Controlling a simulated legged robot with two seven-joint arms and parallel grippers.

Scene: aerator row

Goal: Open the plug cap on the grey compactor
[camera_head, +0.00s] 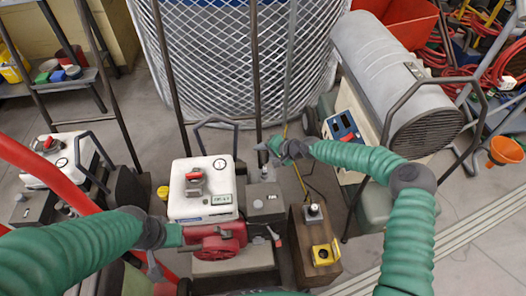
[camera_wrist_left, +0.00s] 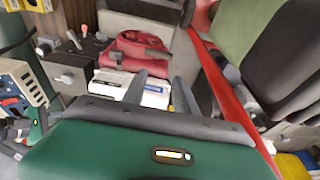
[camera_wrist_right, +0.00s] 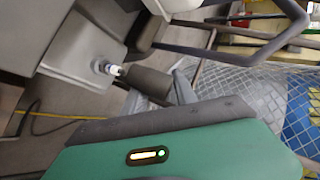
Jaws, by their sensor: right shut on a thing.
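The grey machine block (camera_head: 266,205), which I take as the compactor's, stands beside a white-topped unit with a red housing. A plug with a white stem (camera_wrist_right: 115,70) sticks out of its grey face in the right wrist view. My right gripper (camera_head: 268,151) is above the block, shut on a dark grey cylindrical plug cap (camera_wrist_right: 148,82). The cap is in line with the plug, and the white stem shows at its end; I cannot tell whether they touch.
A wooden box with a yellow fitting (camera_head: 325,254) stands right of the block. A large grey cylinder heater (camera_head: 390,85) is at the right. A mesh-caged tank (camera_head: 235,65) stands behind. A red bar (camera_head: 45,172) crosses at the left.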

